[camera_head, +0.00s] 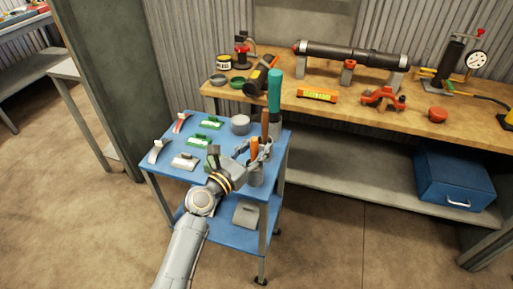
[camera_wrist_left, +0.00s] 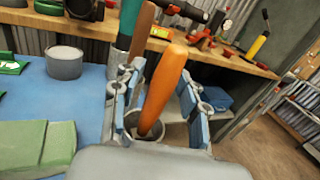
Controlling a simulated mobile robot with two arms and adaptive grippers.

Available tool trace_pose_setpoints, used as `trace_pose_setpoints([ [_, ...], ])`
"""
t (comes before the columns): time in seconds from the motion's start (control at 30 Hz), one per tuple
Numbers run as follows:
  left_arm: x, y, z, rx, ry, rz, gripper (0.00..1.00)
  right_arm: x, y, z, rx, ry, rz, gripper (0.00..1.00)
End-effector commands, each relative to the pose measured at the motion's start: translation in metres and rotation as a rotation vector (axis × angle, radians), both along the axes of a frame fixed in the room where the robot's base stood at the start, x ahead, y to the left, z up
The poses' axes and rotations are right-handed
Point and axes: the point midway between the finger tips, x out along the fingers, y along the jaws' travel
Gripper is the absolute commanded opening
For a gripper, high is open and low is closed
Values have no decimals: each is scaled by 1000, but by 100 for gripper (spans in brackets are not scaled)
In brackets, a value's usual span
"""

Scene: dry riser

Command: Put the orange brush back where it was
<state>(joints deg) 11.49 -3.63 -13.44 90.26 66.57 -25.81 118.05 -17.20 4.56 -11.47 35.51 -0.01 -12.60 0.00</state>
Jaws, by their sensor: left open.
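The orange brush (camera_head: 254,148) stands handle up in a grey cup (camera_head: 256,179) at the near right corner of the blue cart. In the left wrist view its orange handle (camera_wrist_left: 166,78) rises, slightly tilted, from the cup (camera_wrist_left: 146,133). My left gripper (camera_head: 256,153) is open, with one finger on each side of the handle. In the left wrist view the gripper (camera_wrist_left: 160,100) shows gaps between both fingers and the handle. The brush's lower end is hidden in the cup. My right gripper is not in view.
A teal-handled tool (camera_head: 274,90) and a brown wooden handle (camera_head: 265,122) stand close behind the brush. Green and white blocks and a grey round tin (camera_head: 240,125) sit on the cart top (camera_head: 178,143). The wooden workbench (camera_head: 340,108) behind carries a dark cylinder (camera_head: 350,55).

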Motion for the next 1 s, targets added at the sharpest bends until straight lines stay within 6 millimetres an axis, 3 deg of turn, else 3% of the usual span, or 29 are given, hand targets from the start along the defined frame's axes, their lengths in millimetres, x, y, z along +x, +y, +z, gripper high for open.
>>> trace_pose_setpoints([
  [0.23, -7, 6, 2, 0, 0, 1, 42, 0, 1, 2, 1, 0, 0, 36],
  [0.7, -81, 62, -2, 1, 1, 1, 42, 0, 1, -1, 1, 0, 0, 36],
  [1.0, -96, 73, -1, -1, -1, -1, 42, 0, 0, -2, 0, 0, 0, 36],
])
